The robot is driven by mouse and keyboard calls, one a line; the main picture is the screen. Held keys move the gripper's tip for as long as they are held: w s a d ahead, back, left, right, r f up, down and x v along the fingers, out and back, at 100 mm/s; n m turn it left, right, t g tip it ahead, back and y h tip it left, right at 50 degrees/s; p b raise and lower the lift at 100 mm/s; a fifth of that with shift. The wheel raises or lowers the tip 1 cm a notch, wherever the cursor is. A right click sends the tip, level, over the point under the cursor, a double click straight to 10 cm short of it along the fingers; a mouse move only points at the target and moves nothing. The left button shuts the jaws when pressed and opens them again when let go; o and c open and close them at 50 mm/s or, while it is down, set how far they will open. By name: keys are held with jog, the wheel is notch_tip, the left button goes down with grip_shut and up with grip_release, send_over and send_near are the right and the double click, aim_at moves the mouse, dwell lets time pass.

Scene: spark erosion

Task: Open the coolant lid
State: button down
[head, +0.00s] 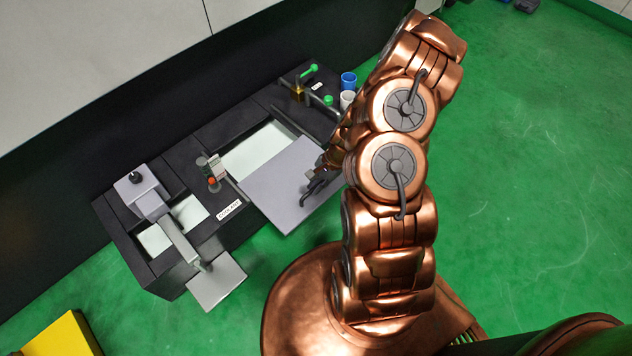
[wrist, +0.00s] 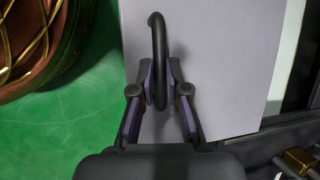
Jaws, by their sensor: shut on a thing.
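The coolant lid (head: 290,187) is a flat grey panel on the black coolant unit, to the right of the "COOLANT" label (head: 229,210). Pale liquid shows in the opening (head: 258,150) beside the lid's far edge. A dark curved handle (head: 308,193) stands on the lid near its right side. My gripper (head: 322,172) reaches it from the right, partly hidden by my arm. In the wrist view the lid (wrist: 215,60) lies below my gripper (wrist: 160,88), and its two fingers are shut on the handle (wrist: 158,45).
A grey pump-like part (head: 150,195) and a small grey plate (head: 216,282) are at the unit's left end. A bottle with a red part (head: 212,183) stands by the opening. Blue (head: 348,80) and white (head: 347,98) cups stand at the right end.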

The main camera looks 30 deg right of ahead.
jog(key=c, duration=1.2)
grip_release()
jog(key=v, duration=1.2)
